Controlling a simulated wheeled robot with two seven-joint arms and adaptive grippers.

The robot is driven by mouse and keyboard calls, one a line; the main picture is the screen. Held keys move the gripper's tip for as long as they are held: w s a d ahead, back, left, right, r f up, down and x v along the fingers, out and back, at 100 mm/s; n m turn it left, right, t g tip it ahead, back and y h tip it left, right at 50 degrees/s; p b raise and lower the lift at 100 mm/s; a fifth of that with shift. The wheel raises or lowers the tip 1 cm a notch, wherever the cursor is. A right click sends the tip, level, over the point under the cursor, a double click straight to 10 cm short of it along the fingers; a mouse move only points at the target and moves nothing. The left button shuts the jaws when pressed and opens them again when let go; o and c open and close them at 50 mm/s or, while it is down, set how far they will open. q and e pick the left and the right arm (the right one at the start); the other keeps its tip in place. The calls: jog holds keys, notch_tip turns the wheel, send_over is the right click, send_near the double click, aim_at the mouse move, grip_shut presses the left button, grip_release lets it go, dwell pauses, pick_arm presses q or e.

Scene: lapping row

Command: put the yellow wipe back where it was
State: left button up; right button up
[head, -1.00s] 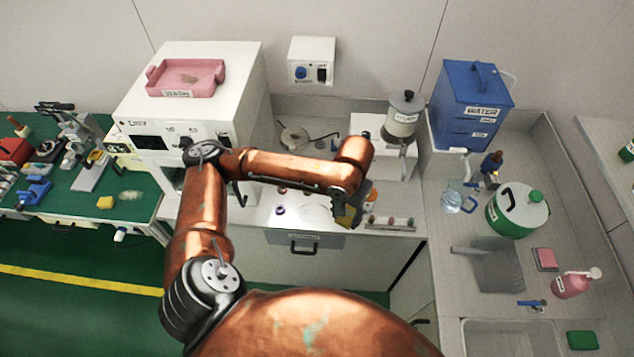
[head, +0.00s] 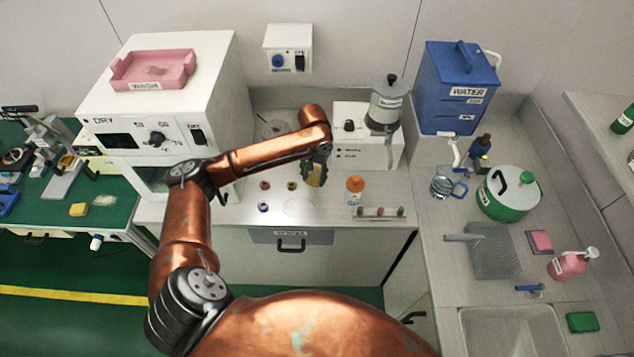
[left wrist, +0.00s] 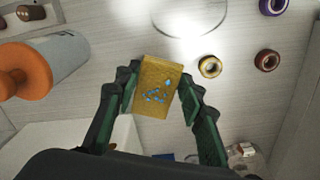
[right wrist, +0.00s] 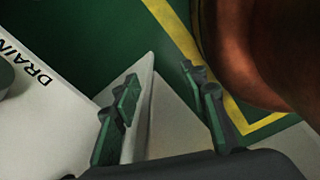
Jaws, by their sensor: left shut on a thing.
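My left gripper (head: 317,168) is shut on the yellow wipe (left wrist: 158,86). In the left wrist view the wipe is a flat yellow piece with blue marks, held between both green-padded fingers of the gripper (left wrist: 160,92). In the head view the wipe (head: 315,178) hangs in the gripper over the white counter (head: 335,212), mostly covered by the fingers. I cannot tell its exact height above the counter. My right gripper (right wrist: 165,85) is open and empty, away from the counter, above the green floor and a pale edge; the head view does not show it.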

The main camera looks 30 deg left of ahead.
aim_at(316, 172)
pick_arm(q)
jog(key=w+f, duration=0.2)
jog(key=shift+w+a+f, duration=0.2)
jog(key=shift+a+f, duration=0.1)
jog(key=shift+f, duration=0.05)
jog(key=shift+w+a+f+b, duration=0.1)
jog(key=shift+f+b, duration=0.3)
notch_tip(316, 172, down, 2)
jog(key=shift+f, duration=0.35)
pick_arm(e)
jog(key=shift+s+d+f, duration=0.1)
jog(key=shift+s+f, duration=0.65)
jog(key=shift+s, duration=0.15)
pick_arm(q)
jog(key=o, duration=1)
pick_arm(e)
jog(key=shift+s, duration=0.15)
pick_arm(q)
jog(key=shift+o, duration=0.2)
